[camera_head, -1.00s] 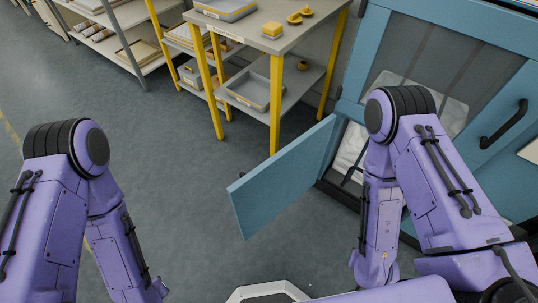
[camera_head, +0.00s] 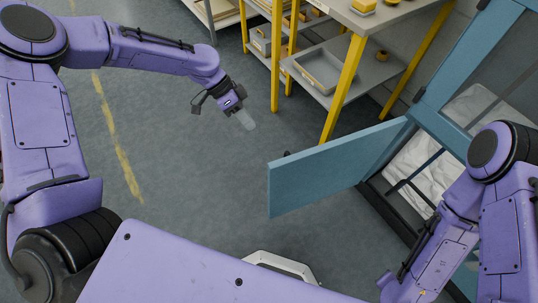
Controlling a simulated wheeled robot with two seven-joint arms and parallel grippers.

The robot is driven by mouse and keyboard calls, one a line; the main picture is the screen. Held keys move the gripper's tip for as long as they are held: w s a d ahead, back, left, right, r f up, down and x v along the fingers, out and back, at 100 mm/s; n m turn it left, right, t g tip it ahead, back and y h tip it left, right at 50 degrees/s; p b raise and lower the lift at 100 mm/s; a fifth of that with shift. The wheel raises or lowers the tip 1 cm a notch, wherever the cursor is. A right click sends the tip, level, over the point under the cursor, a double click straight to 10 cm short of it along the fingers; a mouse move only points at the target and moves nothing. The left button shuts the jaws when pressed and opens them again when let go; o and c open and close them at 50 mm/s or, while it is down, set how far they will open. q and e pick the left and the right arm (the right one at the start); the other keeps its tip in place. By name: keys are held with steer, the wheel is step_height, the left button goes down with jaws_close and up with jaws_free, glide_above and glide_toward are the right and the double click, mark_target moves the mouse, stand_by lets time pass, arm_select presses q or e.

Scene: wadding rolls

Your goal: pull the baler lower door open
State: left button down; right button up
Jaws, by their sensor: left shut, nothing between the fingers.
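The baler lower door (camera_head: 335,170) is a flat blue panel that stands swung out from the baler frame (camera_head: 440,125) on the right. White wadding (camera_head: 420,165) shows behind dark bars in the opening. My left gripper (camera_head: 246,120) is left of the door's free edge, apart from it, over the floor. It is shut and empty. My right arm comes down at the right, in front of the baler; its gripper is not in view.
A grey table with yellow legs (camera_head: 345,85) stands behind the door, with a grey tray (camera_head: 330,72) on its lower shelf. A shelf unit (camera_head: 215,12) stands at the back. The floor left of the door is clear, with a yellow line (camera_head: 118,150).

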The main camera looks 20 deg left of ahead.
arm_select(q)
steer(key=s+d+f, duration=0.4)
steer(key=d+f, duration=0.3)
steer(key=d, duration=0.1)
steer(key=shift+f, duration=0.35)
steer(key=shift+s+d, duration=0.1)
